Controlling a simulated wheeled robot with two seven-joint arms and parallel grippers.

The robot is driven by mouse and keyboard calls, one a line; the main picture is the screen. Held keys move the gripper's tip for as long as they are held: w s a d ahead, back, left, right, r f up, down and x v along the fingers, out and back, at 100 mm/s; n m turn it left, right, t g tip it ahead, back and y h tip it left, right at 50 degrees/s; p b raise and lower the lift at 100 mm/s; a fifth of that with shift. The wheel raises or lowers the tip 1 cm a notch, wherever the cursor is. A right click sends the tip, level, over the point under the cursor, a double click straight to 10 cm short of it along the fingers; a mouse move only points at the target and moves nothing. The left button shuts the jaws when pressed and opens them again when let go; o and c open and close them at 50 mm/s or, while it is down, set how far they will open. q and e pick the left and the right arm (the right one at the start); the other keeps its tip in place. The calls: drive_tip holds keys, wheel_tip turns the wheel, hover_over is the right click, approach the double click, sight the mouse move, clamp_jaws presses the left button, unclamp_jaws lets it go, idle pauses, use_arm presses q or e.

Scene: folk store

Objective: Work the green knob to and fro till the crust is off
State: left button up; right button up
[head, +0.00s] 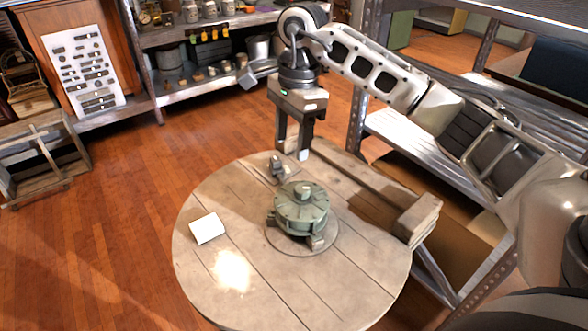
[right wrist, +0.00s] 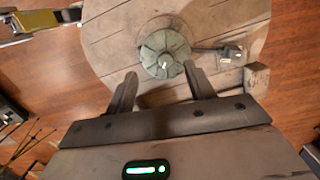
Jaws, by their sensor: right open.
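The green knob (head: 301,210) is a round, ribbed, dull green piece with a small block on its top. It sits on a round base plate on the round wooden table. In the right wrist view the knob (right wrist: 163,54) shows from above, beyond my fingertips. My right gripper (head: 293,156) points down with its fingers apart and empty, above the table's far side. It is higher than the knob and not touching it. In the right wrist view my right gripper (right wrist: 160,80) is open too. I cannot make out any crust for certain.
A white square pad (head: 207,228) lies on the table (head: 210,272), left of the knob. A small dark fitting (head: 277,168) stands behind the knob. A wooden beam (head: 380,190) runs along the right side. Metal shelving (head: 357,80) stands behind; open floor lies left.

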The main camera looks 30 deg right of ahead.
sight(302, 188)
drive_tip(key=shift+h, duration=0.6)
drive_tip(key=d+f, duration=0.1)
drive_tip(key=f, duration=0.3)
drive_tip(key=d+f, duration=0.1)
drive_tip(key=f, duration=0.4)
drive_tip(key=f+p, duration=0.1)
drive_tip(key=f, duration=0.4)
drive_tip(key=shift+w+d, duration=0.25)
drive_tip(key=shift+d, duration=0.15)
drive_tip(key=c, duration=1)
